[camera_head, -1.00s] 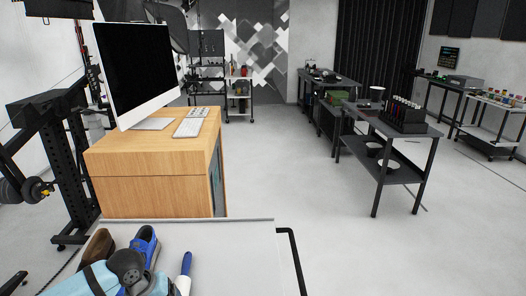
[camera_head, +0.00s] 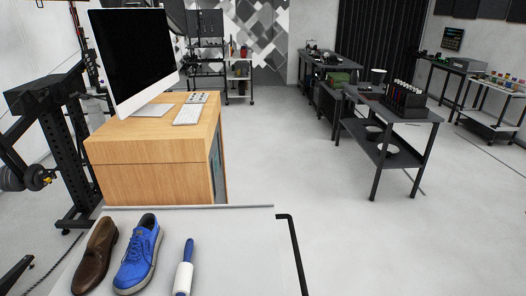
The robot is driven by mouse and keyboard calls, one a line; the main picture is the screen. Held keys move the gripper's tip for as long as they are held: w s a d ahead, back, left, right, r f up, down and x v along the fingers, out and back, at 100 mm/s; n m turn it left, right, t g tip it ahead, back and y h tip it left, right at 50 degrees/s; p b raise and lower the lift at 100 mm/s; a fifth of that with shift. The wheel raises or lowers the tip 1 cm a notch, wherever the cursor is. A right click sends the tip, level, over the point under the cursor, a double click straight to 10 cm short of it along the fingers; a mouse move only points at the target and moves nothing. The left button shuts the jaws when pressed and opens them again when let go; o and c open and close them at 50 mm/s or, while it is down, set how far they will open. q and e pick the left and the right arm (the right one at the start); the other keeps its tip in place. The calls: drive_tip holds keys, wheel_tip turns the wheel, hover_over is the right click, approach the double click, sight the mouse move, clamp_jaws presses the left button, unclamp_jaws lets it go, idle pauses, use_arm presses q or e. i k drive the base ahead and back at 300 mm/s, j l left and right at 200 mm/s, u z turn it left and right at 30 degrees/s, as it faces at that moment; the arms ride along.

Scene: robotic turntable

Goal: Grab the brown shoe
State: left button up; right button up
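The brown shoe (camera_head: 95,257) lies at the left of a pale tabletop (camera_head: 236,262) at the bottom of the head view. A blue shoe (camera_head: 139,254) with a light sole lies close to its right. No gripper shows in the current view, so I cannot see whether either one is open or shut.
A lint roller (camera_head: 184,268) with a blue handle lies right of the blue shoe. A dark bent rail (camera_head: 292,250) runs along the table's right side. A wooden cabinet (camera_head: 150,170) with a monitor (camera_head: 133,58) stands behind. Open floor lies to the right.

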sight(94, 265)
drive_tip(key=u, duration=1.3)
